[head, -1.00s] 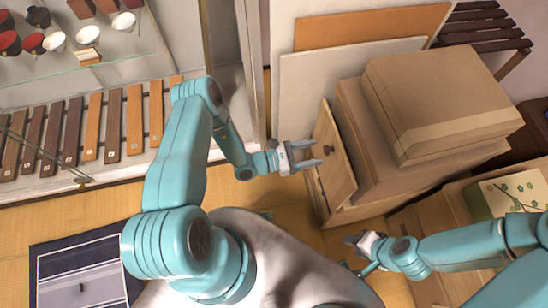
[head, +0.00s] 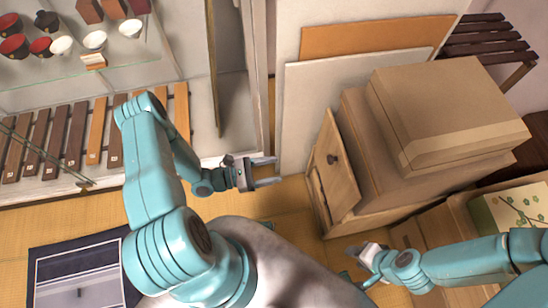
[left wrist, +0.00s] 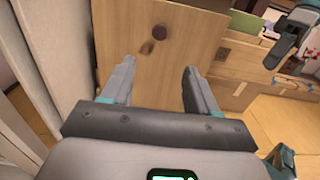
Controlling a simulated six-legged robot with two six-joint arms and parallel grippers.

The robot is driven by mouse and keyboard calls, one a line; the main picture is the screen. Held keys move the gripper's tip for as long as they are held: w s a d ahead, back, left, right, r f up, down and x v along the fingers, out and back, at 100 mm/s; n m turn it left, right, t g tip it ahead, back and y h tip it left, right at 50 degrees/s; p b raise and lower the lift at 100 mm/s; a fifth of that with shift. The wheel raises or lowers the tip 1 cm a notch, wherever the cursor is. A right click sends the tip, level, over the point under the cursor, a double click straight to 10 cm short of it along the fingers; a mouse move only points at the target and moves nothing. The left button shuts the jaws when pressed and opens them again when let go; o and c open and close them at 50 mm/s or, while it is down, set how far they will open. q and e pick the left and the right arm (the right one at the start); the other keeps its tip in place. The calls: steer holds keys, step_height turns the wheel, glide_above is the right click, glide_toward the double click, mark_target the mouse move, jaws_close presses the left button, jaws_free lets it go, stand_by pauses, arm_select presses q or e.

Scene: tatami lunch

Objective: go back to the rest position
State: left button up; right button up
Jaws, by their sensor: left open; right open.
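My left gripper (head: 265,172) is open and empty in the head view, above the tatami floor and left of the wooden drawer cabinet. Its two fingers (left wrist: 158,88) also show apart in the left wrist view, with the cabinet's wooden front behind them. My right gripper (head: 362,265) is at the lower right of the head view, in front of the low wooden boxes. It is open, with nothing seen between its fingers.
The wooden cabinet (head: 338,170) with a dark round knob stands right of my left gripper, with cardboard boxes (head: 440,100) stacked by it. A glass case (head: 100,75) with bowls stands at the upper left. A dark blue mat (head: 50,255) lies on the floor, lower left.

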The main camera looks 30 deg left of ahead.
arm_select(q)
steer(key=s+d+r+m+g+y+p, duration=0.25)
steer(key=s+d+m+g, duration=0.25)
steer(key=s+m+g, duration=0.3)
steer(key=s+d+r+m+g+y+p, duration=0.1)
steer(key=s+d+m+g+p, duration=0.2)
steer(key=s+d+m+g, duration=0.45)
steer(key=w+a+r+m+t+y+p, duration=0.2)
steer(key=w+r+m+t+y, duration=0.1)
steer(key=w+m, duration=0.4)
steer(key=shift+w+a+r+m+y, duration=0.15)
steer(key=shift+w+r+m+y, duration=0.25)
steer(key=shift+m+y, duration=0.8)
steer(key=shift+s, duration=0.1)
steer(key=shift+c, duration=0.2)
